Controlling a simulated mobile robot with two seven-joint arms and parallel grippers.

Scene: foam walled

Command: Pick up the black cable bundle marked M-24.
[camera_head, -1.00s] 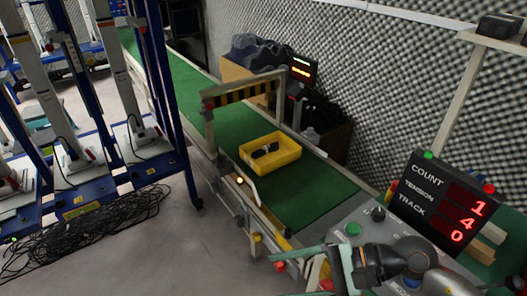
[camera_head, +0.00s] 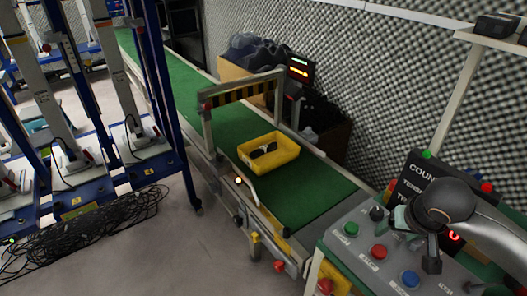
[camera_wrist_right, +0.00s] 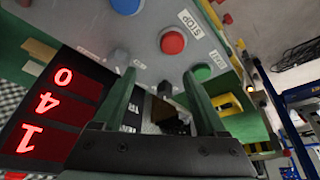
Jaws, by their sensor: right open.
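A small black bundle with a pale patch (camera_head: 264,149) lies in a yellow tray (camera_head: 283,158) on the green conveyor; any marking on it is too small to read. The tray also shows, partly, beyond the fingers in the right wrist view (camera_wrist_right: 222,88). My right gripper (camera_head: 402,217) is above the control panel, to the right of and well apart from the tray. In the right wrist view its two green fingers (camera_wrist_right: 160,95) are spread with nothing held between them. My left gripper is not in view.
The control panel (camera_head: 345,246) has green, red and blue buttons below my right gripper. The count display (camera_head: 408,180) is partly hidden behind my arm. A striped gantry (camera_head: 240,93) spans the conveyor (camera_head: 312,197) behind the tray. Loose black cables (camera_head: 85,228) lie on the floor.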

